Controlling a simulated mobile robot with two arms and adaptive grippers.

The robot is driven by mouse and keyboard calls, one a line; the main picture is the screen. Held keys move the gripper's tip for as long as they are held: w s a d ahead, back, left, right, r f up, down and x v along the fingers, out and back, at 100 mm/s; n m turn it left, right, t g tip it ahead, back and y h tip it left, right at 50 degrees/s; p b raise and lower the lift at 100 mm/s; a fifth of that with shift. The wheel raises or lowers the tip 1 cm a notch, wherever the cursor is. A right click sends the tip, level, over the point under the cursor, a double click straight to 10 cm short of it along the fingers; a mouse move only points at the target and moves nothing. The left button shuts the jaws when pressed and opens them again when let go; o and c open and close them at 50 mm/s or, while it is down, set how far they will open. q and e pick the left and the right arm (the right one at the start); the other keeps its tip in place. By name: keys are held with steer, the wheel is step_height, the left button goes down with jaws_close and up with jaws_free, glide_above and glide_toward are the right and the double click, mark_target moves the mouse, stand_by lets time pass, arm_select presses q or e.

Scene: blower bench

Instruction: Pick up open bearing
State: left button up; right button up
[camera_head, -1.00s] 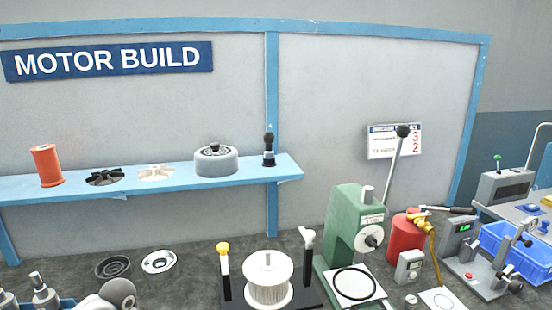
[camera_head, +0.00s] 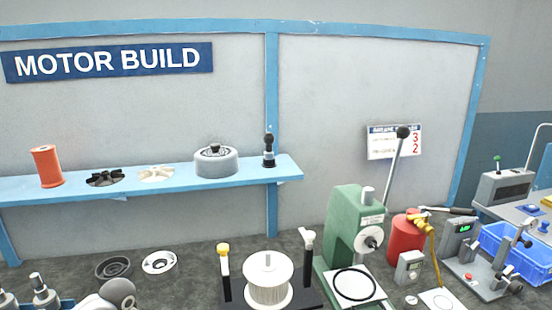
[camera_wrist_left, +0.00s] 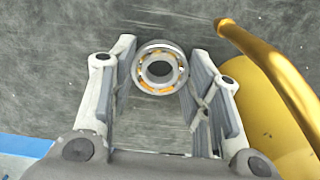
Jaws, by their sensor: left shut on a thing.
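The open bearing (camera_wrist_left: 143,72), a metal ring with orange-yellow showing between its inner and outer races, sits between the fingertips of my left gripper (camera_wrist_left: 162,66) in the left wrist view. The gripper is shut on it, with a finger on each side of the ring. The bearing's round face and its dark centre hole face the camera. In the head view I cannot make out the bearing or the left fingers. My right gripper is in neither view.
A yellow body with a brass-coloured pipe (camera_wrist_left: 265,60) stands close right of my left gripper. On the bench are two round housings (camera_head: 160,262), a wound stator fixture (camera_head: 268,285), a green press (camera_head: 345,230) and a red canister (camera_head: 405,240). A blue shelf (camera_head: 225,180) holds motor parts.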

arm_select(q)
steer(key=shift+r+p, duration=2.65)
steer(key=shift+r, duration=1.25)
steer(key=shift+s+f, duration=0.1)
